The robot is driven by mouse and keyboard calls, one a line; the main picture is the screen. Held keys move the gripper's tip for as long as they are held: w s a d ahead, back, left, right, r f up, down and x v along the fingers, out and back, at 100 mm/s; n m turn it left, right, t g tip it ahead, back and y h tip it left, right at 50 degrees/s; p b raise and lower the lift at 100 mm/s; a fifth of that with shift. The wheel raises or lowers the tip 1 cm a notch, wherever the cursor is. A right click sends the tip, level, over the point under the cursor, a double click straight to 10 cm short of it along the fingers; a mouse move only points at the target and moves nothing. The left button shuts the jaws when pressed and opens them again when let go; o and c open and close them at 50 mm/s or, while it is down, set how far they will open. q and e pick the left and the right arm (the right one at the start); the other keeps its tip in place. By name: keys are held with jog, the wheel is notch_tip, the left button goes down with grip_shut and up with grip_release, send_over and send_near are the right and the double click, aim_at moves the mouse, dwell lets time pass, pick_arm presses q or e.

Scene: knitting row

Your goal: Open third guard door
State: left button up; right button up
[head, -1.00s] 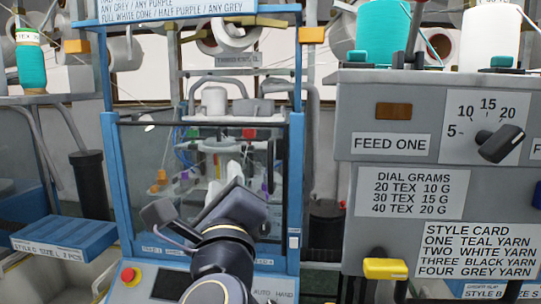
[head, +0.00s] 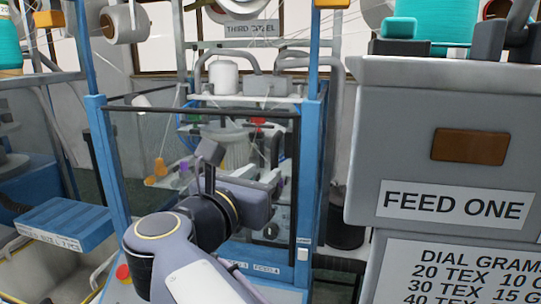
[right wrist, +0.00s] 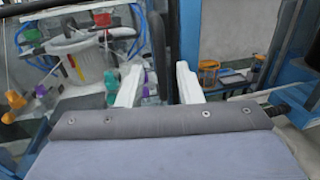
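The third machine's guard door (head: 135,165) is a clear panel with a dark top rail, standing between blue posts and apparently closed across the front. My right gripper (head: 207,170) is up at the door's front, seen from behind. In the right wrist view, its two pale fingers (right wrist: 160,85) are apart. A dark upright bar (right wrist: 158,40), perhaps the door's handle or edge, runs down between them. Whether the fingers touch it cannot be told. The jacket of the wrist hides the lower part. My left gripper is not in view.
A grey feed cabinet (head: 375,150) labelled FEED ONE stands close on the right. A blue tray (head: 65,222) is at the left. A red button (head: 123,272) is at the machine's lower left. Yarn cones and knitting parts show behind the clear panel.

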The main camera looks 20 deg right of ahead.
aim_at(273, 164)
jog(key=p+x, duration=0.1)
jog(key=x, duration=0.4)
jog(key=shift+d+r+p, duration=0.15)
jog(key=shift+p, duration=0.2)
jog(key=shift+w+d, duration=0.45)
jog(key=shift+w, duration=0.05)
grip_shut()
